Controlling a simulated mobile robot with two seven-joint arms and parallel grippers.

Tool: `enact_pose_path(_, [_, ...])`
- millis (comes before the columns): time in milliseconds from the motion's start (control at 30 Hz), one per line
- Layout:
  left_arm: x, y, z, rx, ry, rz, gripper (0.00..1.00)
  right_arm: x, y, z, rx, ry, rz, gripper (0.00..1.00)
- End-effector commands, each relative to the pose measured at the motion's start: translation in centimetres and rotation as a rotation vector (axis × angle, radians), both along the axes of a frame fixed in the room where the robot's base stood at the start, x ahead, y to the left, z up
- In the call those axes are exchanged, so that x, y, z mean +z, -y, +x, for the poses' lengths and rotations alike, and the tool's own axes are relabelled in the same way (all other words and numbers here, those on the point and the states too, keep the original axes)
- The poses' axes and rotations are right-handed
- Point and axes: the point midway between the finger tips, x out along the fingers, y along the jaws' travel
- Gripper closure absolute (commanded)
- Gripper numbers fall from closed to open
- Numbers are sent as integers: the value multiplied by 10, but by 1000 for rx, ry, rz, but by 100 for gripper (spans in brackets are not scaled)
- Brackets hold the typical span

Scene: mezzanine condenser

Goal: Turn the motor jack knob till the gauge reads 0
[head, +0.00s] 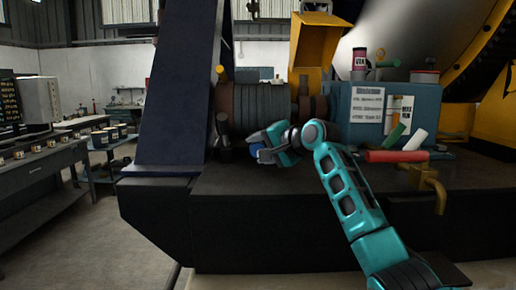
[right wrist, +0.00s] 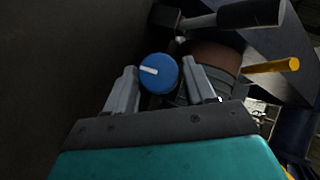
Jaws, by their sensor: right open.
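A round blue knob (right wrist: 158,73) with a white pointer line shows in the right wrist view, between the two fingers of my right gripper (right wrist: 161,70). The pointer line lies nearly level in that picture. The fingers stand apart, one on each side of the knob; I cannot tell whether they touch it. In the head view my right gripper (head: 264,149) is at the front of the motor (head: 259,106), and part of the blue knob (head: 257,148) shows by its fingers. I cannot make out a gauge dial or reading. My left gripper is not in view.
A blue-grey box (head: 351,122) with a paper label stands right of the motor. A brass tap (head: 428,184) sticks out at the right. A dark sloping beam (head: 181,85) rises at the left.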

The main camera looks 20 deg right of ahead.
Motion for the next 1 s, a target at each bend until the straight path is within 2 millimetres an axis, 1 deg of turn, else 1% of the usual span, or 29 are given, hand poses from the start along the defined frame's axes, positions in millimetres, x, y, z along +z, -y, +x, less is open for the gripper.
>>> enact_pose_path(100, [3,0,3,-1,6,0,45,-3,-4,7,1,0,0,46])
enact_pose_path(200, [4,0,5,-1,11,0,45,-4,-5,11,1,-1,-1,46])
enact_pose_path(500, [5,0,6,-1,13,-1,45,-5,-5,12,0,0,-1,46])
enact_pose_path(567, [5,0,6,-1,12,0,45,-5,-5,12,0,0,-1,51])
enact_pose_path(900, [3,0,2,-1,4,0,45,-4,-5,12,0,0,-1,83])
enact_pose_path(1000, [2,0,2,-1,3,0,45,-4,-5,12,0,0,-2,83])
